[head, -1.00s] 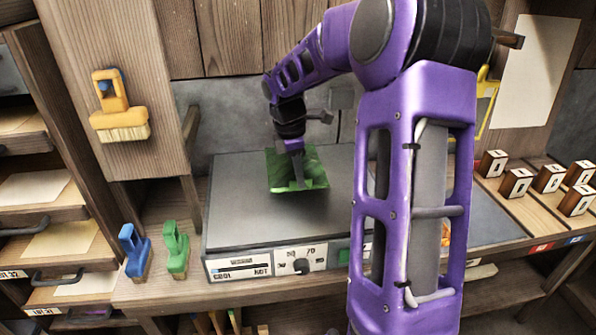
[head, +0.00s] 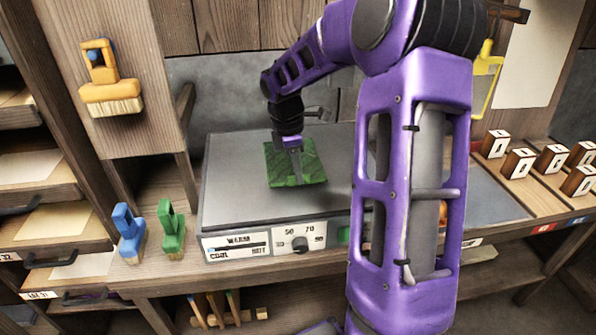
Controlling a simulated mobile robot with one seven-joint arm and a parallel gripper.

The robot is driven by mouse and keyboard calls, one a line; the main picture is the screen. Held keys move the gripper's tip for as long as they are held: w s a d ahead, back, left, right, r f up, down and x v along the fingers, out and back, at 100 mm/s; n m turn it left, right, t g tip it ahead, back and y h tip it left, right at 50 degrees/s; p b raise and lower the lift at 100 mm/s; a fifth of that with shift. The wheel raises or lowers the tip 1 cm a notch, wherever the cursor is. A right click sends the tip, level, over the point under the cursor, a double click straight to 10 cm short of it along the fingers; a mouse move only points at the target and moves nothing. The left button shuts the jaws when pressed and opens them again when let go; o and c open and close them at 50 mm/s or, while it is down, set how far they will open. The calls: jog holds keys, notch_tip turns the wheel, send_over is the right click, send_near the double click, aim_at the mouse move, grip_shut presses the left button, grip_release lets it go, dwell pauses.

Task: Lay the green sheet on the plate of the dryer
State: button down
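The green sheet (head: 311,166) is at the middle of the dryer's grey plate (head: 235,195), in the head view. It looks flat, on or just above the plate; I cannot tell whether it touches all over. My gripper (head: 296,176) points down at the middle of the sheet, with its fingertips at the sheet's surface. The fingers are small and seen from behind, so I cannot tell whether they are shut on the sheet. The dryer's front panel (head: 265,245) has a warm/cool slider and a dial.
A blue-handled brush (head: 129,230) and a green-handled brush (head: 171,230) stand left of the dryer. An orange brush (head: 109,85) hangs on the wooden post. Several stamped blocks (head: 519,163) sit at the right. Drawers with paper are at the left.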

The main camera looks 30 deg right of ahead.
jog(key=shift+f, duration=0.25)
jog(key=c, duration=1)
grip_release()
jog(key=shift+r, duration=0.1)
